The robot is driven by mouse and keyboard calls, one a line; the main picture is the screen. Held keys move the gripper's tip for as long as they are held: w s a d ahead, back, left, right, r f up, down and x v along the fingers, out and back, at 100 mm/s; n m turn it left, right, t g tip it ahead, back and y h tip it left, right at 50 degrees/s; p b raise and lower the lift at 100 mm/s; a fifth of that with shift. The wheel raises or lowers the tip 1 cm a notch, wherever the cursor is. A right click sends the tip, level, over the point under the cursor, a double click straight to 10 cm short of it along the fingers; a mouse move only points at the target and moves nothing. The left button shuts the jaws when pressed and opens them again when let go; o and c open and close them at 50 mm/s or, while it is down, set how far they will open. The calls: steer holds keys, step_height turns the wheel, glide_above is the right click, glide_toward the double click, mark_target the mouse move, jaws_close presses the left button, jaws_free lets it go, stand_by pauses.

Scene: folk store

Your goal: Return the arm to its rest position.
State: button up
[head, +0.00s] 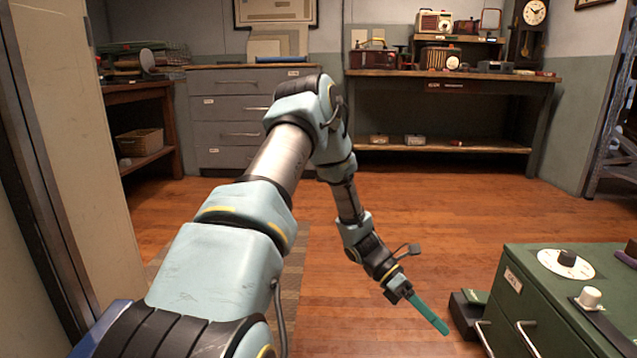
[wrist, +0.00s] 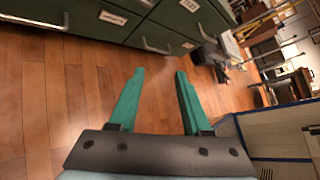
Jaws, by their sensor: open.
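My arm reaches forward from the bottom left of the head view, bends at a high elbow and slopes down to the right. My gripper (head: 430,315) has green fingers and hangs over the wooden floor, left of the green cabinet (head: 510,300). In the wrist view my gripper (wrist: 158,75) shows two green fingers spread apart with only bare floor between them. It is open and holds nothing. The green cabinet's drawer fronts (wrist: 170,25) show beyond the fingertips, apart from them.
The green cabinet carries dial knobs (head: 567,258) on top. A tall pale panel (head: 75,130) stands close on the left. A grey drawer unit (head: 225,120) and a wooden bench with radios (head: 450,80) line the back wall. The wooden floor (head: 430,215) between is clear.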

steer(key=a+r+m+t+y+p, duration=0.1)
steer(key=a+r+m+t+y, duration=0.25)
steer(key=a+r+m, duration=0.55)
steer(key=a+r+m+t+y+p, duration=0.25)
steer(key=a+r+t, duration=0.2)
steer(key=a, duration=0.75)
steer(key=a+r+m+t+y+p, duration=0.1)
steer(key=a+r+m+t+y, duration=0.2)
steer(key=a+r+m, duration=0.6)
step_height(320, 180, up, 35)
steer(key=a+n+p, duration=0.1)
steer(key=n+p, duration=0.1)
steer(key=p, duration=3.5)
steer(key=shift+w+a+r, duration=0.2)
steer(key=shift+a, duration=0.1)
steer(key=shift+o, duration=0.2)
steer(key=shift+d, duration=0.15)
